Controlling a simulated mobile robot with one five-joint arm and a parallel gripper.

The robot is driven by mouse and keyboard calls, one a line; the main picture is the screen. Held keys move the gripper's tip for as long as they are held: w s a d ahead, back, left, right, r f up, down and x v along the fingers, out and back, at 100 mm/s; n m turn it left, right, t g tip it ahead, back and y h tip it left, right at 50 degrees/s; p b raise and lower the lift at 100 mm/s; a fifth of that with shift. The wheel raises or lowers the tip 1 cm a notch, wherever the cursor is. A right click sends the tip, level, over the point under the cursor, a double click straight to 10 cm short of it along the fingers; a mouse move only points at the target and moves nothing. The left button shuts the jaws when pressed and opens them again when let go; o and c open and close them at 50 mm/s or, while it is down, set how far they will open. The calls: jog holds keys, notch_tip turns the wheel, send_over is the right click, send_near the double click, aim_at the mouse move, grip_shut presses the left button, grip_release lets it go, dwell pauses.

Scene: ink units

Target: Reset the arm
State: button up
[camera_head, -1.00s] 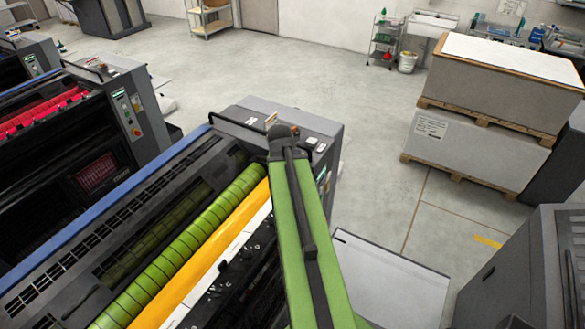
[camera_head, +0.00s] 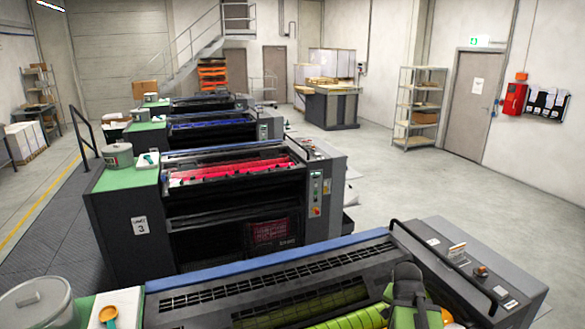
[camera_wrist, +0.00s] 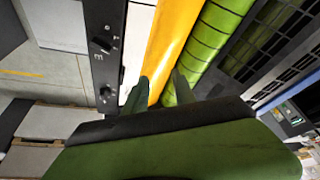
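My green arm shows at the bottom right of the head view, over the near press unit (camera_head: 290,275); my gripper is not visible there. In the wrist view my gripper (camera_wrist: 161,84) points over the press with its two dark fingers apart and nothing seen between them but the rollers behind. A yellow roller (camera_wrist: 178,35) and a green banded roller (camera_wrist: 218,28) run behind the fingers. Whether the fingertips touch the rollers cannot be told. The green roller also shows at the bottom of the head view (camera_head: 340,318).
A press unit with red rollers (camera_head: 235,168) stands beyond the near one, with further units behind. Metal shelving (camera_head: 420,105) stands at right. Grey floor (camera_head: 420,180) is open on the right.

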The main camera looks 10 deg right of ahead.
jog(key=a+f+n+b, duration=0.1)
jog(key=a+f+b, duration=0.1)
jog(key=a, duration=0.4)
jog(key=w+a+f+n+y+b, duration=0.1)
jog(key=a+f+n+b, duration=0.1)
jog(key=a+f, duration=0.3)
jog(key=a+f+n+y+b, duration=0.1)
jog(key=a+f+n+b, duration=0.1)
jog(key=a, duration=0.7)
jog(key=shift+w+a+f+g+b, duration=0.1)
jog(key=shift+w+f+g+b, duration=0.1)
jog(key=shift+f+b, duration=0.3)
jog(key=shift+w+f+g+b, duration=0.1)
jog(key=shift+f+g+b, duration=0.1)
jog(key=shift+f, duration=0.5)
jog(key=a, duration=0.1)
jog(key=s+a+n, duration=0.1)
jog(key=a+f+n+b, duration=0.1)
jog(key=shift+s+a+f+g, duration=0.1)
jog(key=shift+s+a+g, duration=0.1)
jog(key=shift+a+g, duration=0.15)
jog(key=s, duration=0.1)
jog(key=s+n+g, duration=0.1)
jog(key=s+a+n+y+p, duration=0.1)
jog(key=shift+r+g, duration=0.25)
jog(key=shift+r, duration=0.15)
